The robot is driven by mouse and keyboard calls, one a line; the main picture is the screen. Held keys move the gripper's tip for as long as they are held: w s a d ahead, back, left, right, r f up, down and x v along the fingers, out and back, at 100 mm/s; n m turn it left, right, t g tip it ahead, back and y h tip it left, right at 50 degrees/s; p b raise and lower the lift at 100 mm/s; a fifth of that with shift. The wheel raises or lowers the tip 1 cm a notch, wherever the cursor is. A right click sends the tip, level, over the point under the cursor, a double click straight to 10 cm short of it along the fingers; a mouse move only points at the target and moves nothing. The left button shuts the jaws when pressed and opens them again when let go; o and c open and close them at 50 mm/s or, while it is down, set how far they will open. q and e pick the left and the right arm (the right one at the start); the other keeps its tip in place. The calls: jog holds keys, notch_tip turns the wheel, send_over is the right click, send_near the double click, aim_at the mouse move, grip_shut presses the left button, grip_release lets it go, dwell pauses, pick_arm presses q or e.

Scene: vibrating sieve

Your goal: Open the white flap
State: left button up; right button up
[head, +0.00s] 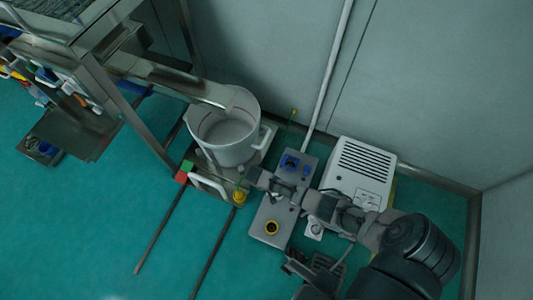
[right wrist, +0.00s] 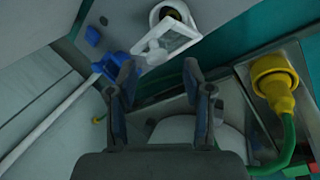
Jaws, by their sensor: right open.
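The white flap (right wrist: 170,42) is a square, frame-like cover with a paler panel. It shows at the top of the right wrist view, beside a round white fitting (right wrist: 170,14) with a dark centre, and looks tilted out from it. In the head view I cannot make out the flap for certain. My right gripper (right wrist: 162,85) is open and empty, its two fingers apart below the flap in the wrist view and not touching it. In the head view the right gripper (head: 258,180) is over the grey control box, close to the bucket stand.
A yellow plug (right wrist: 274,80) with a green cable is right in the wrist view.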

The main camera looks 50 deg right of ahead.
jog(key=v, duration=0.8)
jog(key=shift+a+r, duration=0.2)
jog(key=shift+r, duration=0.15)
jog(key=shift+w, duration=0.1)
